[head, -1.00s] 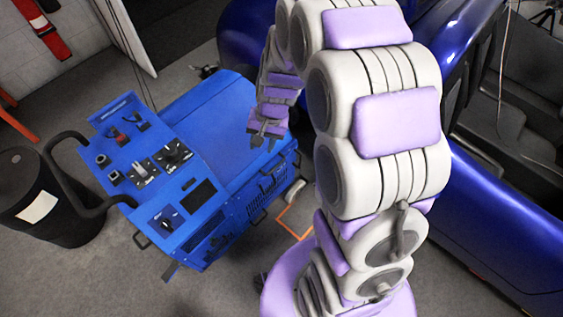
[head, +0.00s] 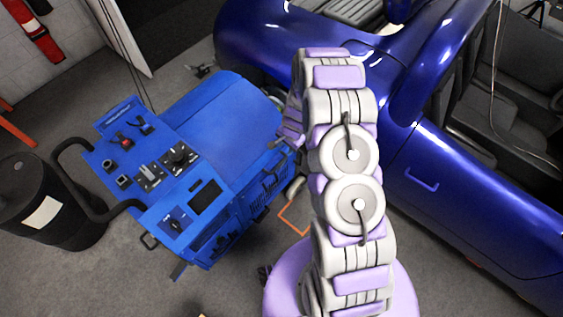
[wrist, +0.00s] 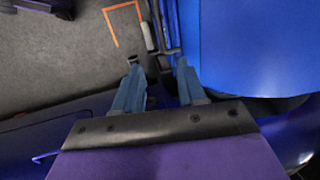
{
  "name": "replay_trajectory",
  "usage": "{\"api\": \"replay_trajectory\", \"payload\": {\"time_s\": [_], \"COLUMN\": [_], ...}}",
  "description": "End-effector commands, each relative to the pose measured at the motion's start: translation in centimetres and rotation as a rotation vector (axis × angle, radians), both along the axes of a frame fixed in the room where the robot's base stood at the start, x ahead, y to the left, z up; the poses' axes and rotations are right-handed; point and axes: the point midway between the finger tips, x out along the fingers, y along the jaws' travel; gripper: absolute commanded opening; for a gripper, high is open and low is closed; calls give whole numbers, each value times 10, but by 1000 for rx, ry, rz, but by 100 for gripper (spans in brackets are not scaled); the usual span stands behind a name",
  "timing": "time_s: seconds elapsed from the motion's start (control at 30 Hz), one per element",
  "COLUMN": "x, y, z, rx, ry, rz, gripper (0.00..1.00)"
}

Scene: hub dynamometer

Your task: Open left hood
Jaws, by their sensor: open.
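The blue machine (head: 225,110) stands left of my arm in the head view, with a smooth rounded cover at its back right and a control panel in front. No part is marked as the left hood; the rounded cover looks shut. My gripper is mostly hidden behind my arm in the head view. In the wrist view, my gripper (wrist: 158,66) has two blue-grey fingers, apart and empty. The machine's smooth blue surface (wrist: 255,45) is just right of them, and dark side fittings show beyond the tips. I cannot tell whether anything touches.
A blue car (head: 460,190) stands close on the right. A black drum (head: 40,215) stands left of the machine. An orange floor marking (head: 290,218) lies between the machine and my base. Grey floor is clear at front left. Cables hang behind the machine.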

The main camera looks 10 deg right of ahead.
Motion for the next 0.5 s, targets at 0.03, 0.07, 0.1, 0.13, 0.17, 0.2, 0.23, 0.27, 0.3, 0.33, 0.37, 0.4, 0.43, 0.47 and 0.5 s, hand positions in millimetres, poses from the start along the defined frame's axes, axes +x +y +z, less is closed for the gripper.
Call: {"api": "replay_trajectory", "payload": {"time_s": [0.03,0.07,0.1,0.13,0.17,0.2,0.23,0.27,0.3,0.33,0.37,0.4,0.43,0.47,0.5], "x": [0,0,1,1,2,3,4,5,7,8,8,8,9,10,11], "y": [0,1,1,2,2,3,3,4,5,6,6,7,8,8,9], "z": [-4,-7,-11,-15,-19,-25,-30,-34,-41,-46,-52,-60,-65,-70,-77], "rx": [0,0,1,1,1,0,-1,-1,0,0,-1,-1,0,0,0], "ry": [1,1,3,3,3,4,2,1,0,0,1,3,3,3,3], "rz": [-1,-1,-1,-1,-1,0,1,1,1,1,0,0,1,1,2], "gripper": [40,40,40,40,40,40,40,40,40,40,40,40,40,40,40]}}
